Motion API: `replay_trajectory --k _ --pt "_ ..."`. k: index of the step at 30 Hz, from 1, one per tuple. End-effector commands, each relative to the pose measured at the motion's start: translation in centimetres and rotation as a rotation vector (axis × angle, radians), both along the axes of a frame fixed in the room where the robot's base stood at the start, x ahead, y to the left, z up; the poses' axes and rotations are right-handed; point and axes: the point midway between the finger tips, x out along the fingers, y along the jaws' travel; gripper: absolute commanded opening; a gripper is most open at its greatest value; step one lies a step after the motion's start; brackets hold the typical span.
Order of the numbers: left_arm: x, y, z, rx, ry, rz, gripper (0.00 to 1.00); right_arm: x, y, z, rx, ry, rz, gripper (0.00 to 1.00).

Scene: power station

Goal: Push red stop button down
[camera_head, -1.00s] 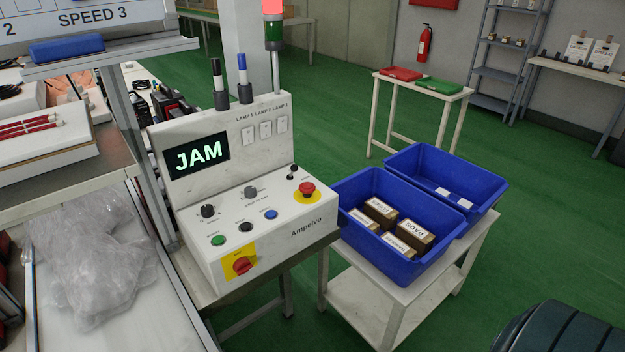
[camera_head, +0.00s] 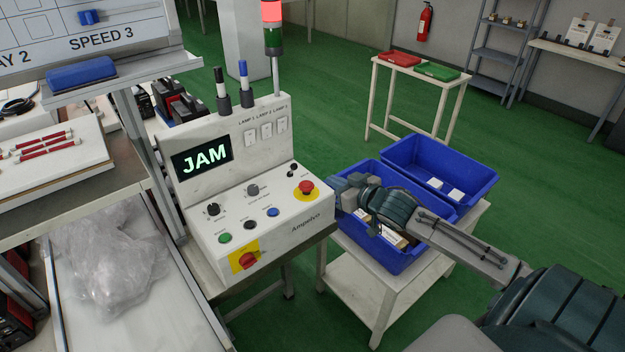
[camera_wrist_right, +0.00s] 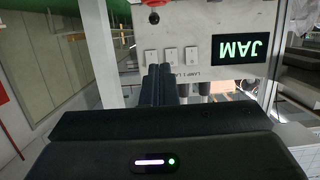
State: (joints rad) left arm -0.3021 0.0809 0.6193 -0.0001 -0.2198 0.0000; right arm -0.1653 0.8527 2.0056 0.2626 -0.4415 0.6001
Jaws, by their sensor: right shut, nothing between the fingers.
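The red stop button (camera_head: 306,187) is a round red knob on a yellow disc at the right of the white control box (camera_head: 312,215). In the right wrist view, which is upside down, a red knob (camera_wrist_right: 153,17) shows at the top edge. My right gripper (camera_head: 334,190) is at the right of the box, close beside the button and apart from it as far as I can tell. In the right wrist view its fingers (camera_wrist_right: 160,72) are together and empty. My left gripper is not in view.
A red rotary switch (camera_head: 246,261) on a yellow plate sits on the box front. Several other knobs and buttons stand between. The screen (camera_head: 203,158) reads JAM. Blue bins (camera_head: 470,203) on a white table (camera_head: 345,292) lie under and behind my right arm.

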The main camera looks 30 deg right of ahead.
Motion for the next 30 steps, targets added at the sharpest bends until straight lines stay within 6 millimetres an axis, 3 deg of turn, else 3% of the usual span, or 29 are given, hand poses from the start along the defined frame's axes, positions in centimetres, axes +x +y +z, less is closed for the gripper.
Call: replay_trajectory --k 8,14,30 --pt "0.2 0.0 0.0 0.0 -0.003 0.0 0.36 0.1 -0.1 -0.1 0.0 0.0 -0.002 0.0" --pt "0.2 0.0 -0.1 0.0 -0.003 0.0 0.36 1.4 0.0 -0.4 0.003 -0.003 -0.007 0.0" --pt "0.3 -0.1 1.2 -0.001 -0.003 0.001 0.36 10.1 0.8 -2.6 0.005 0.0 -0.002 0.0"
